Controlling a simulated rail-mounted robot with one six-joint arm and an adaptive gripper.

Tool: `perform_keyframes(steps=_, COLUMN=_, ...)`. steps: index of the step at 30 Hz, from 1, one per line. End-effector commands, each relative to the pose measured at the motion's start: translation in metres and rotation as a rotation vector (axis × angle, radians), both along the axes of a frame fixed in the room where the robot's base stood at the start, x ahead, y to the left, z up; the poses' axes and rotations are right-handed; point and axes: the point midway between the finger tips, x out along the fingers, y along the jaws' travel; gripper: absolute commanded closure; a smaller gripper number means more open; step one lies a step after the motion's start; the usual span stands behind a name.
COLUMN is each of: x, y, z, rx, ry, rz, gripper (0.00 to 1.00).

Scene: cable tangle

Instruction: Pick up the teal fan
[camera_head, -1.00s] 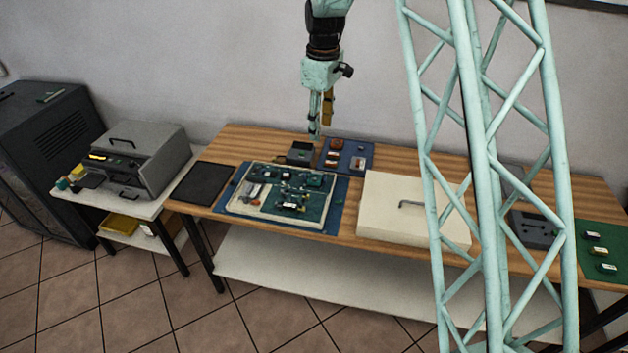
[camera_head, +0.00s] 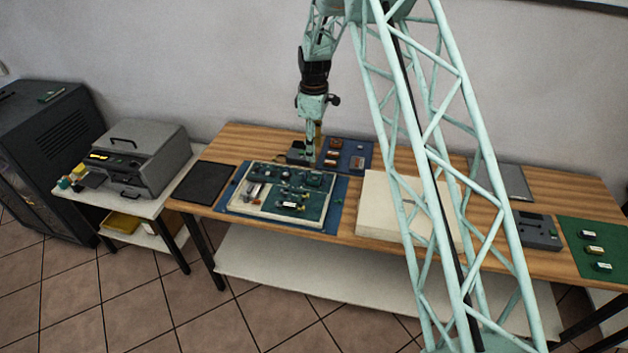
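I cannot single out the teal fan with certainty. Small teal-green parts (camera_head: 315,181) lie on the open board tray (camera_head: 240,206) in the middle of the table, too small to name. My gripper (camera_head: 311,160) points straight down just behind that tray, at a small dark grey box (camera_head: 296,154). Its fingertips are low, at or just above the box's right side. The fingers overlap in this view, so whether they are open, or hold something, cannot be told.
A blue mat with small parts (camera_head: 357,146) lies right of my gripper. A cream lid (camera_head: 378,203) sits right of the tray, partly behind my arm's lattice. A black pad (camera_head: 204,183) lies left. A grey machine (camera_head: 150,160) stands on the side table. A green mat (camera_head: 583,232) is far right.

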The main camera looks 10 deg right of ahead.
Motion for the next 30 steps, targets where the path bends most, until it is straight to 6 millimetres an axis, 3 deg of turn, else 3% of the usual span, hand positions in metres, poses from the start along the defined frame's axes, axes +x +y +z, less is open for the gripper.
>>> perform_keyframes(steps=14, x=0.000, y=0.000, z=-0.004, rx=0.000, ry=0.000, rz=0.000, gripper=0.55)
perform_keyframes(steps=30, x=0.000, y=0.000, z=-0.061, rx=0.000, ry=0.001, rz=0.000, gripper=0.55)
